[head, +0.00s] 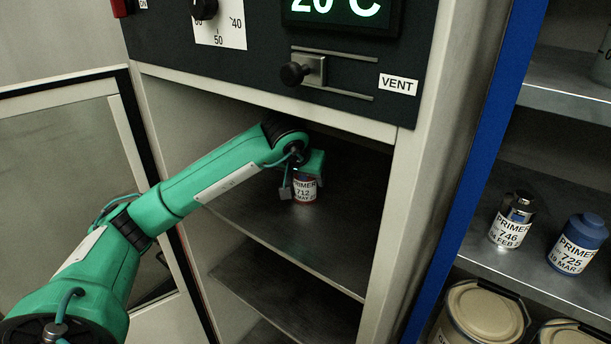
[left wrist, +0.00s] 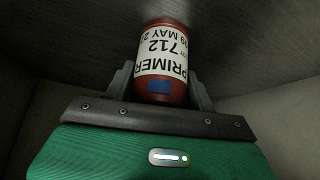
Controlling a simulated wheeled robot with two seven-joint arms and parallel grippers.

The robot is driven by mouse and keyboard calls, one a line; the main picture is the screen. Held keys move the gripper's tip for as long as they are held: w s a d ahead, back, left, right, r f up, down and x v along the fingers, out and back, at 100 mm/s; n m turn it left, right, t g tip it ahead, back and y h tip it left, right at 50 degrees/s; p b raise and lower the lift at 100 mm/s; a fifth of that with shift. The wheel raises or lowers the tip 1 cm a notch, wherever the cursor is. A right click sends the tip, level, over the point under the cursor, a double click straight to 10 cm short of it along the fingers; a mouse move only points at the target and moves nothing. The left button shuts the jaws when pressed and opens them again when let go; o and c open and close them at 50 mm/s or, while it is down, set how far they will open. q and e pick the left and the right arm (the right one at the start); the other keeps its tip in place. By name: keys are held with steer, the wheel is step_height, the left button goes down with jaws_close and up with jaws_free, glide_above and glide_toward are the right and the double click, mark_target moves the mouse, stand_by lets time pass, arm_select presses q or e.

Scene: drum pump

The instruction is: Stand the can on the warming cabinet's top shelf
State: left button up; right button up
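The can (head: 305,190) is red with a white label reading PRIMER 712. It is inside the warming cabinet, at the top shelf (head: 285,234), and looks upright. My left gripper (head: 304,178) reaches in through the open front and is at the can. In the left wrist view the can (left wrist: 161,62) sits between the two grey fingers of my left gripper (left wrist: 160,80), which flank its sides closely. Whether the can's base touches the shelf is hard to tell. My right gripper is not in view.
The cabinet door (head: 75,180) stands open at the left. A lower shelf (head: 285,290) lies below. The control panel with a VENT slider (head: 292,73) is above the opening. At right, a blue-edged rack holds PRIMER 746 (head: 512,220), PRIMER 725 (head: 578,243) and larger tins (head: 482,315).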

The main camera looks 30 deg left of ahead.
arm_select(q)
steer(key=o, duration=0.4)
steer(key=shift+c, duration=0.2)
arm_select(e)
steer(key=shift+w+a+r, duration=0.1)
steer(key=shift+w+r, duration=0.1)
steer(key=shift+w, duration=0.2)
arm_select(q)
steer(key=shift+r, duration=0.1)
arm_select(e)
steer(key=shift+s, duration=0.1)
arm_select(q)
steer(key=shift+r, duration=0.25)
steer(key=v, duration=0.4)
steer(key=shift+s+r, duration=0.2)
steer(key=shift+r, duration=0.05)
steer(key=s+d+b, duration=0.2)
steer(key=s+b, duration=0.1)
steer(key=s, duration=0.9)
steer(key=shift+d, duration=0.25)
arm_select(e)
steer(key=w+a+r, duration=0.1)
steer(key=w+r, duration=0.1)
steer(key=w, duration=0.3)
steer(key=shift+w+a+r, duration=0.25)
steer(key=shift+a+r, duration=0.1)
arm_select(q)
steer(key=shift+w, duration=0.1)
